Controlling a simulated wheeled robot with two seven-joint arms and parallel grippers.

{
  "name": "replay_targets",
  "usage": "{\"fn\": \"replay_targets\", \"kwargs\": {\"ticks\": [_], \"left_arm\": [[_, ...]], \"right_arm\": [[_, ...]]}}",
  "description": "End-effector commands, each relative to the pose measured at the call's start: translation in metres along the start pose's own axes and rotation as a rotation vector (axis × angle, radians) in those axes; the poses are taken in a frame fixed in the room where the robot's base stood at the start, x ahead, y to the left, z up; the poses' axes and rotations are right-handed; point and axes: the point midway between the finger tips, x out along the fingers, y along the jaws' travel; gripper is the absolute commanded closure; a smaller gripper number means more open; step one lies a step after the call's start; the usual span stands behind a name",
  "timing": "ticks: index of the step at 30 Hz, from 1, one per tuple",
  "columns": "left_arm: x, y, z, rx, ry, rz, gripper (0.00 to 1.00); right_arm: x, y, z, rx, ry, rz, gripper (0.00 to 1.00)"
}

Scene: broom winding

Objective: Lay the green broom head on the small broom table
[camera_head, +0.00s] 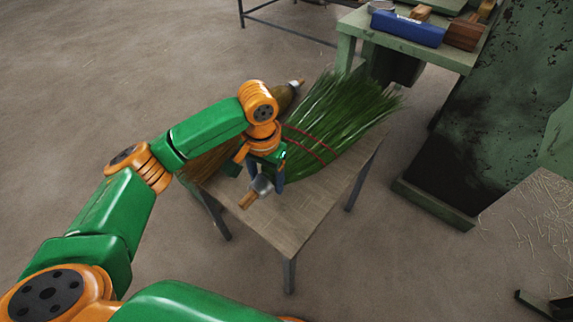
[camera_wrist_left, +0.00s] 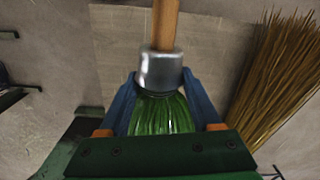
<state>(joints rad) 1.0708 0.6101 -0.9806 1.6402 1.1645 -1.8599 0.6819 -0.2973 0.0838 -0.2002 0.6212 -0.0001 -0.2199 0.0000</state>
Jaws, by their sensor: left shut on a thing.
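The green broom head (camera_head: 335,115) is over the small broom table (camera_head: 295,215), its bristles fanned toward the table's far right side and a red binding across them. My left gripper (camera_head: 267,178) is shut on its narrow neck, by the metal collar. In the left wrist view the blue fingers (camera_wrist_left: 160,95) flank the neck below the silver collar (camera_wrist_left: 160,70), with the wooden handle stub (camera_wrist_left: 165,25) beyond. Whether the broom head touches the table top is hard to tell. My right gripper is not in view.
A straw-coloured broom head (camera_wrist_left: 275,75) lies beside the green one, partly hidden by my arm in the head view. A green workbench (camera_head: 405,45) with a blue tool (camera_head: 408,28) stands behind, and a green machine (camera_head: 500,100) at the right. The table's near part is bare.

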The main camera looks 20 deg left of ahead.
Motion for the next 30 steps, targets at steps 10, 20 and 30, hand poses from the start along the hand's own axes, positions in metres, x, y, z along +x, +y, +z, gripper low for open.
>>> {"fn": "replay_targets", "kwargs": {"ticks": [10,20,30], "left_arm": [[0.076,0.0,0.001,0.0,-0.003,-0.001,1.0],[0.09,0.0,0.001,0.001,0.0,-0.001,1.0],[0.092,0.0,0.001,0.0,-0.001,-0.002,0.05]], "right_arm": [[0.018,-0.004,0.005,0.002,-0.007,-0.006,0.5],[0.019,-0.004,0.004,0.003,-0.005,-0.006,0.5],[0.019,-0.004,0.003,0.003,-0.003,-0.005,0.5]]}}
